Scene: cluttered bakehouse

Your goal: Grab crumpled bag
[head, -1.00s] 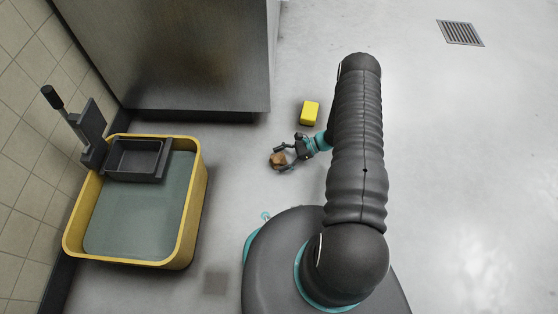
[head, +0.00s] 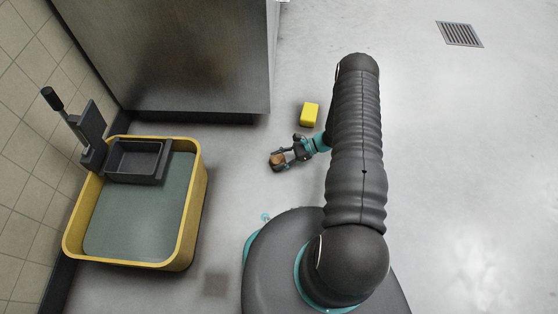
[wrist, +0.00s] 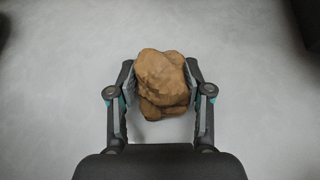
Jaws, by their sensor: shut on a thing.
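The crumpled bag (wrist: 162,80) is a small brown, lumpy bundle. In the wrist view it sits between the two fingers of my gripper (wrist: 160,85), with a finger pad against each side. In the head view the bag (head: 277,159) is at the tip of my gripper (head: 279,158), low over the grey floor. My gripper is shut on the bag. I cannot tell whether the bag touches the floor.
A yellow block (head: 309,114) lies on the floor just beyond my gripper. A yellow-rimmed tub (head: 199,200) with a dark tray (head: 137,158) at its far end stands on the left. A large metal cabinet (head: 180,60) stands behind. The floor at right is clear, with a drain grate (head: 460,33).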

